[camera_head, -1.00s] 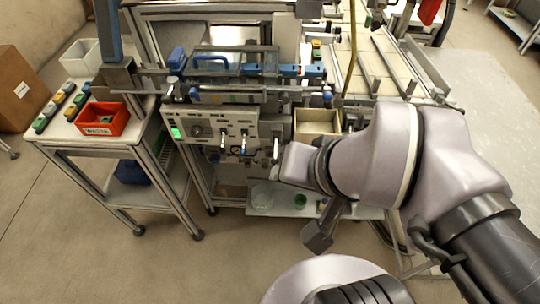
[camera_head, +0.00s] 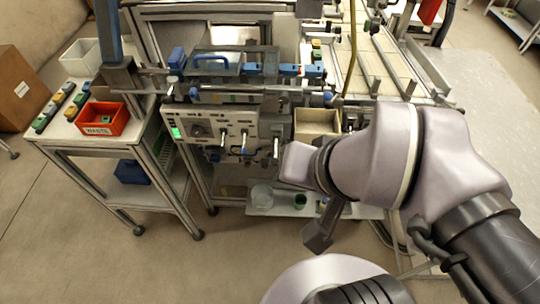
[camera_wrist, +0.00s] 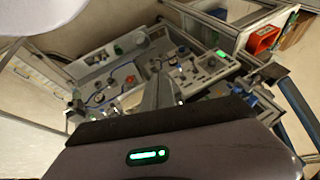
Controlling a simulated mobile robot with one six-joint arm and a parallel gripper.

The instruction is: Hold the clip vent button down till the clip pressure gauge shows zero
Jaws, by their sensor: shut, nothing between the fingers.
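The machine's grey front panel (camera_head: 210,118) stands left of my arm in the head view. It carries a round dial (camera_head: 197,131), a lit green display (camera_head: 176,132) and several small levers. I cannot tell which part is the clip vent button, and no gauge reading is legible. My gripper shows in the wrist view (camera_wrist: 163,78) with its grey fingers together and empty, pointing at the equipment. A dark round dial (camera_wrist: 212,62) lies beyond the fingers on the right. I cannot tell whether the fingertips touch anything. In the head view my wrist hides the area behind it.
A red waste bin (camera_head: 103,118) sits on the side table at left. An open beige box (camera_head: 316,120) is right of the panel. Blue-handled parts (camera_head: 210,62) are on the machine top. A low shelf (camera_head: 265,209) holds a clear tub and a green cup. Floor in front is clear.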

